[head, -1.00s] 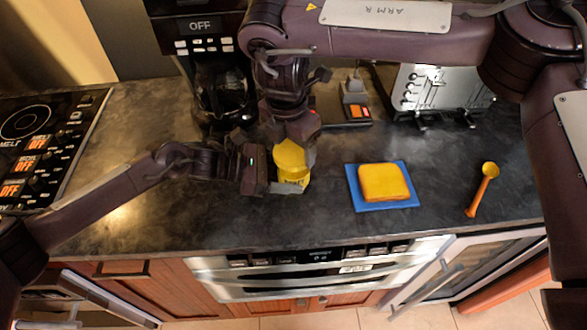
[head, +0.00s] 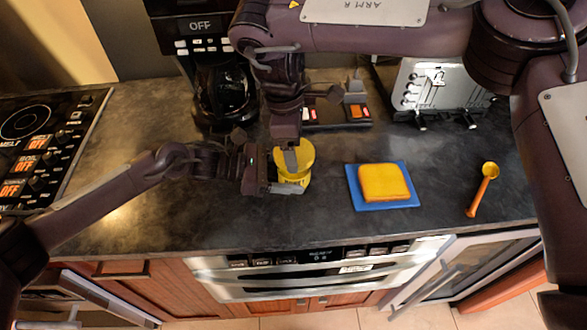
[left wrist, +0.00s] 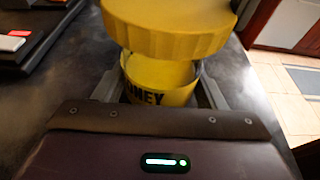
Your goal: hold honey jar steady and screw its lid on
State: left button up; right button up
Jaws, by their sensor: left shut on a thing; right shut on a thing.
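The yellow honey jar (head: 292,184) stands on the dark counter. My left gripper (head: 285,187) is shut around its sides from the left. In the left wrist view, the jar (left wrist: 160,85) shows dark lettering between the two fingers (left wrist: 160,95). The yellow lid (head: 306,153) is over the jar's mouth, held from above by my right gripper (head: 290,160). My right gripper is not visible there.
A yellow sponge-like block on a blue mat (head: 413,203) lies to the right, with an orange-handled dipper (head: 482,190) farther right. A coffee maker (head: 222,95) and a toaster (head: 440,92) stand behind. The front counter strip is clear.

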jog(key=o, duration=1)
jog(key=shift+s+d, duration=0.1)
